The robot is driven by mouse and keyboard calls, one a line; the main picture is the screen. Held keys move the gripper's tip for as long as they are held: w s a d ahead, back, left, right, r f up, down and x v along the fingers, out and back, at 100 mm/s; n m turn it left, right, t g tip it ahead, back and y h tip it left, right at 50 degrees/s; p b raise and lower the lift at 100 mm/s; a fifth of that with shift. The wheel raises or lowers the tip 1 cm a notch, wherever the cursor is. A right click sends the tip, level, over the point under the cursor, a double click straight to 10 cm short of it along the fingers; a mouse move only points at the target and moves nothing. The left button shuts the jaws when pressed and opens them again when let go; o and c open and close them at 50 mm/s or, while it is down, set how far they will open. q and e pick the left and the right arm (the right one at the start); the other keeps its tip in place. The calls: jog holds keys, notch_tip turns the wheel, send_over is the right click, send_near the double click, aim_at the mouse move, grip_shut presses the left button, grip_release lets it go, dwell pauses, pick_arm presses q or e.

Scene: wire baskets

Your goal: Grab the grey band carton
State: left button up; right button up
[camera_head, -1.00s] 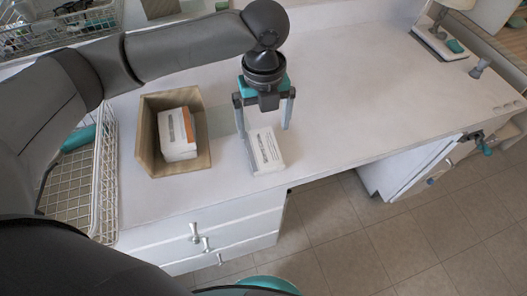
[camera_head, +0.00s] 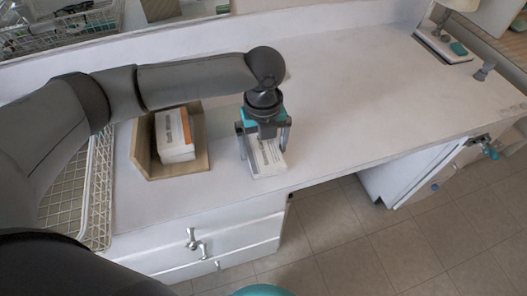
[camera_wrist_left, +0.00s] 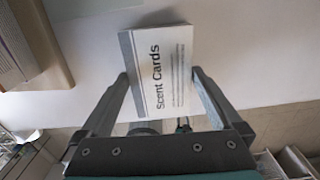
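The grey band carton (camera_head: 266,168) is a small white box lying on the white desk near its front edge. In the left wrist view the carton (camera_wrist_left: 165,62) shows a grey band along its left side and the print "Scent Cards". My left gripper (camera_head: 263,148) points down over the carton and partly hides it in the head view. In the left wrist view its open fingers (camera_wrist_left: 159,77) stand on either side of the carton, close to its edges; contact cannot be told. My right gripper is not in view.
A wooden tray (camera_head: 143,150) left of the carton holds a white box with an orange band (camera_head: 175,138). A white wire basket (camera_head: 97,190) stands further left. A lamp base (camera_head: 440,45) is at the far right. The desk between is clear.

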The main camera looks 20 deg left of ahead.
pick_arm(q)
jog(key=c, duration=1)
